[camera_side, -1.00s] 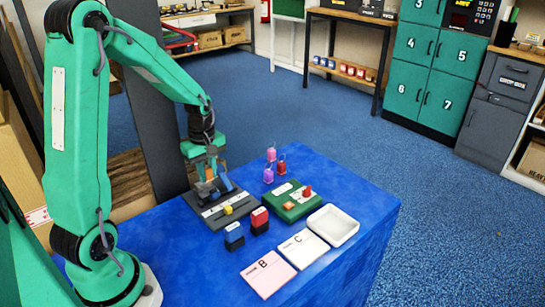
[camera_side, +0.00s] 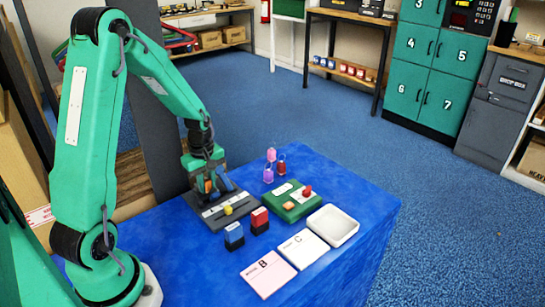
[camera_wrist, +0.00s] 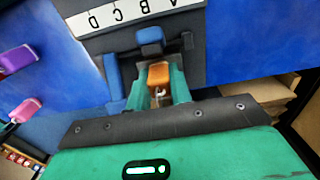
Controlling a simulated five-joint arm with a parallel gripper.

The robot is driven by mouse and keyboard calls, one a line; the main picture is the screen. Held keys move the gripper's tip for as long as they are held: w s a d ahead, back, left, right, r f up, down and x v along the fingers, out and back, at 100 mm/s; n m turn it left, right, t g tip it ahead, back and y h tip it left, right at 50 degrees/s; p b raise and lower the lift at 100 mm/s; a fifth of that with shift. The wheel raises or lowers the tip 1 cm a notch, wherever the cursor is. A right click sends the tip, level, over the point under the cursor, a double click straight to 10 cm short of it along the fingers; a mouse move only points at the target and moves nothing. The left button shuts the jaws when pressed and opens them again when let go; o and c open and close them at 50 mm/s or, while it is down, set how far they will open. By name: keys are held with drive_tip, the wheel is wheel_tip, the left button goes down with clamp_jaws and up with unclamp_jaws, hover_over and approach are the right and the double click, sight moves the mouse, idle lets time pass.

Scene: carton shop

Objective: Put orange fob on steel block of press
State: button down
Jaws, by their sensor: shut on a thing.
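My gripper (camera_wrist: 158,88) is shut on the orange fob (camera_wrist: 158,74), whose small metal ring shows toward the palm. In the side view the gripper (camera_side: 207,190) is low over the back part of a dark grey plate (camera_side: 213,222) with a lettered white strip. A blue block (camera_wrist: 150,36) stands just beyond the fob, and a blue bar (camera_wrist: 113,78) lies beside the jaw at left in the wrist view. These look like parts of the press. The fob and jaws hide what is under them, so I cannot pick out the steel block or tell contact.
Pink (camera_side: 271,154), purple (camera_side: 268,175) and red (camera_side: 281,167) fobs stand behind a green box (camera_side: 301,211). Blue (camera_side: 234,237) and red (camera_side: 259,221) stamps, cards and a white tray (camera_side: 333,225) occupy the front.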

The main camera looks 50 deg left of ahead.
sight(206, 179)
drive_tip(key=shift+f, duration=0.15)
drive_tip(key=c, duration=1.3)
unclamp_jaws()
drive_tip(key=shift+o, duration=0.2)
wheel_tip(206, 179, up, 12)
drive_tip(key=shift+r, duration=0.2)
drive_tip(key=s+d+r+m+t, duration=0.2)
drive_tip(key=s+d+r+m, duration=0.3)
drive_tip(key=d+m, duration=0.4)
drive_tip(key=s+d+r+m+t, duration=0.3)
drive_tip(key=s+d+r+m, duration=0.2)
drive_tip(key=d+m, duration=0.4)
drive_tip(key=shift+s+d+t, duration=0.2)
drive_tip(key=shift+s+t, duration=0.1)
